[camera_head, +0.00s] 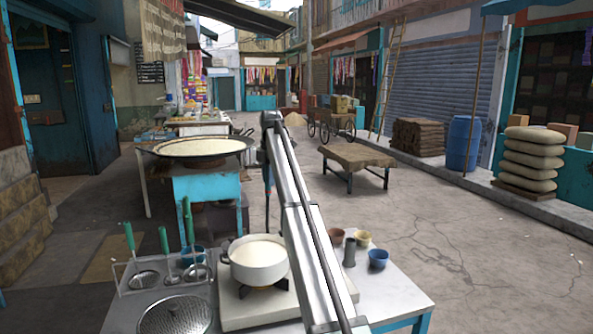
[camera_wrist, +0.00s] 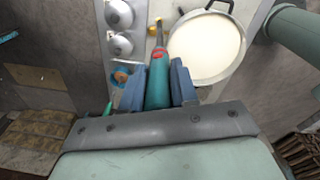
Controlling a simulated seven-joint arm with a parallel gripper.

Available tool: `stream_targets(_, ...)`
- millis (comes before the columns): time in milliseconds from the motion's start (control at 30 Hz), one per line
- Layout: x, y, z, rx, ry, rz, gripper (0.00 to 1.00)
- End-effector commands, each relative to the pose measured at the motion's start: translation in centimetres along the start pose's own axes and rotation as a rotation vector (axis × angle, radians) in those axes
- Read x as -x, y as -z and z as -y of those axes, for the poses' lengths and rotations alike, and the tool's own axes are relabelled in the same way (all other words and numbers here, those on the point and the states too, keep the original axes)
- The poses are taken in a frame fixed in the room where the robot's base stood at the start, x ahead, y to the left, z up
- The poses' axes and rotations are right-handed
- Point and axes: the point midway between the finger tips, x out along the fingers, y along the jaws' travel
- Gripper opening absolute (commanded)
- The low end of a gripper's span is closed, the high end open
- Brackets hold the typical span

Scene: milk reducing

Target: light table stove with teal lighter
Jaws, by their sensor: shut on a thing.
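The teal lighter (camera_wrist: 158,88), with a red ring and a thin metal nozzle, is held between the two blue fingers of my gripper (camera_wrist: 158,84) in the wrist view. The nozzle points up the picture, beside the pot's left rim; I cannot tell its height over the table. The table stove (camera_head: 240,318) is a pale slab on the table, with a dark burner under a white pot (camera_head: 258,262) of white liquid. The pot also shows in the wrist view (camera_wrist: 207,48). No flame is visible. In the head view my arm hides part of the stove's right side.
A wide pan (camera_head: 200,147) sits on a teal stand behind. The table's front right is clear.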

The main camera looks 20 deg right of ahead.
Motion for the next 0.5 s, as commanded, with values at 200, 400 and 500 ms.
stream_targets(200,-1.9,4.6,-0.1,-0.046,-0.022,-0.008,0.00)
stream_targets(400,-2.0,4.7,-0.9,-0.187,-0.050,-0.009,0.00)
stream_targets(500,-1.9,4.7,-1.3,-0.249,-0.062,-0.008,0.00)
